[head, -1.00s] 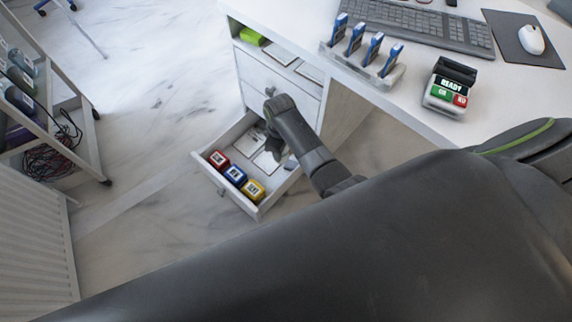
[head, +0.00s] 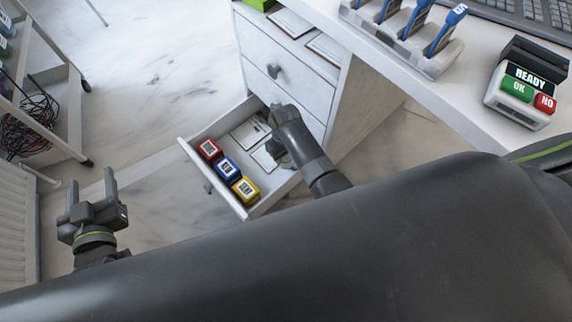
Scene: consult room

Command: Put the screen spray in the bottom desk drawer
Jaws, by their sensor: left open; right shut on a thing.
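The bottom desk drawer (head: 187,150) is pulled out from the white desk. Its front holds a red, a blue and a yellow box (head: 246,190) in a row; flat papers lie behind them. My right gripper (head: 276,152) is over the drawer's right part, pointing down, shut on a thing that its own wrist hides. I cannot make out the screen spray anywhere. My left gripper (head: 91,184) is open and empty, fingers up, over the floor left of the drawer.
The upper drawers (head: 300,95) of the desk are above, the middle one shut. On the desk stand a rack of blue sticks (head: 405,45) and a READY panel (head: 525,85). A trolley (head: 60,110) with cables is at left. Bare floor (head: 150,90) lies between.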

